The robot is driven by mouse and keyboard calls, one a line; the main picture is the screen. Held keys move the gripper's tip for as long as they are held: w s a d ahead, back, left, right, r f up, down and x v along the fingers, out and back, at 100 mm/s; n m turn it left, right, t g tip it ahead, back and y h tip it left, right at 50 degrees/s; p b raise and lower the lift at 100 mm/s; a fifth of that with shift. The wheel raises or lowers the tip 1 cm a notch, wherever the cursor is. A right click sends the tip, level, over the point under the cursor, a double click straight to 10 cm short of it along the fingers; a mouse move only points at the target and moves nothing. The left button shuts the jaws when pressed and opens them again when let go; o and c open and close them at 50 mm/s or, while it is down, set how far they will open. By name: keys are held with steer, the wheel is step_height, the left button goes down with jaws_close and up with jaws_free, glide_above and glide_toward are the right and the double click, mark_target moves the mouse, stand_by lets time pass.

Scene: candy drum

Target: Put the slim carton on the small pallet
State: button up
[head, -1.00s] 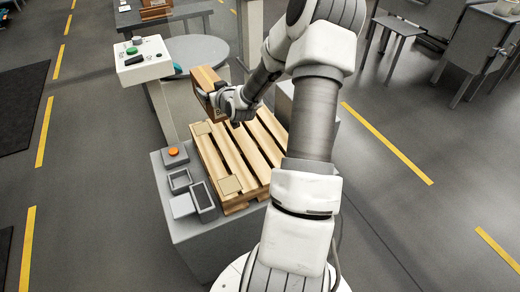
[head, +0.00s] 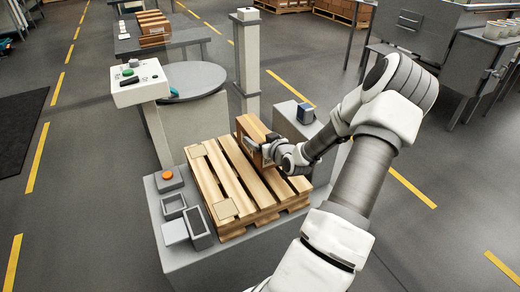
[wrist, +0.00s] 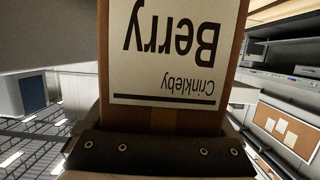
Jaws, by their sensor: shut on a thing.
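The slim carton (head: 251,127) is brown and stands upright at the far right part of the small wooden pallet (head: 222,182). In the wrist view the carton (wrist: 178,45) fills the middle, with a white label reading "Crinkleby Berry" upside down. My gripper (head: 262,146) is shut on the carton from the right side. The carton's lower end is partly hidden by my gripper, so I cannot tell whether it touches the slats. The pallet lies on a grey stand and carries two pale square patches on its left side.
An orange button (head: 168,175) and small grey trays (head: 174,207) sit left of the pallet. A control box (head: 138,84) and a round grey table (head: 190,82) stand behind. A grey post (head: 247,60) and a pedestal with a dark blue block (head: 305,113) stand behind and right.

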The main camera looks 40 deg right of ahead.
steer(key=shift+f+b, duration=0.8)
steer(key=shift+f, duration=1.15)
steer(key=shift+f, duration=0.1)
steer(key=o, duration=1.6)
steer(key=shift+f, duration=0.1)
steer(key=shift+c, duration=0.2)
steer(key=shift+s+r, duration=0.1)
steer(key=shift+r, duration=0.2)
steer(key=p+v, duration=0.3)
steer(key=v, duration=0.9)
steer(key=shift+f, duration=0.2)
